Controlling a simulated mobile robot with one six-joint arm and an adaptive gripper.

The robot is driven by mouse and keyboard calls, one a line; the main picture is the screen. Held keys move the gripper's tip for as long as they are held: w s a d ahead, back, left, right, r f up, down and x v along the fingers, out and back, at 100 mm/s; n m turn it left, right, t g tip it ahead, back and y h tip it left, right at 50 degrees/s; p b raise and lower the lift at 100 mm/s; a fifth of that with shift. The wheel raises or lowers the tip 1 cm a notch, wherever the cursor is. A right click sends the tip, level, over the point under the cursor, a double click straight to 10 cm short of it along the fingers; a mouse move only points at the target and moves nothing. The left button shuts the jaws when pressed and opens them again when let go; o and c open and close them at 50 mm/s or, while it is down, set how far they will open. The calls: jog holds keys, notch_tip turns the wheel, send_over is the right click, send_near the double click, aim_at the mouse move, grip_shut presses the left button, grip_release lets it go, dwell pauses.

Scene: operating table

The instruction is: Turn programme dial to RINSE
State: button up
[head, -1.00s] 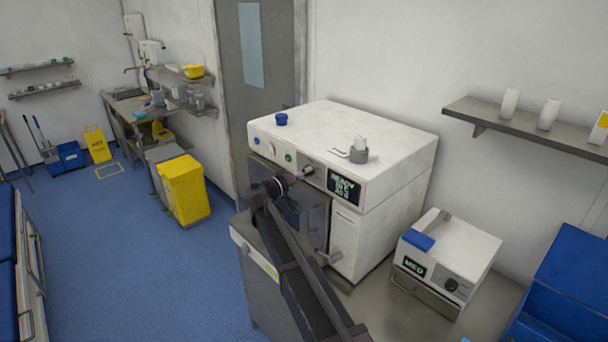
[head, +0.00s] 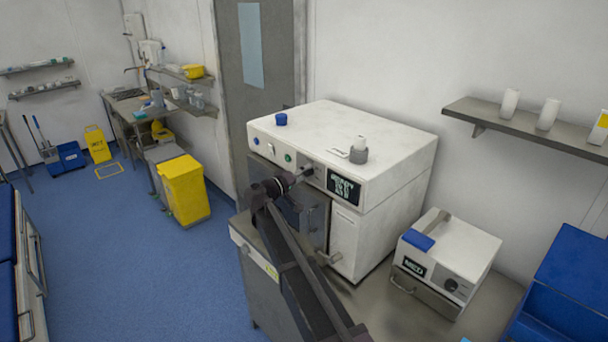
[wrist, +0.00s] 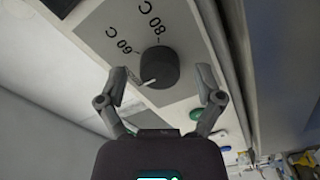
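The programme dial (wrist: 158,68) is a dark round knob on a grey plate in the wrist view. Its white pointer mark shows at the lower left of the knob, away from the 80 C label. The labels 60 C and 80 C are readable beside it; no RINSE label is visible. My gripper (wrist: 162,82) is open, with one finger on each side of the knob and gaps showing. In the head view my gripper (head: 304,173) is at the front panel of the white machine (head: 390,140) and largely covers the dial.
A lit display (head: 343,187) is just right of my gripper, its text too small to read.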

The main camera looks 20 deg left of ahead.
jog(key=shift+s, duration=0.1)
jog(key=v, duration=1.2)
jog(key=shift+a, duration=0.1)
dwell(0.4)
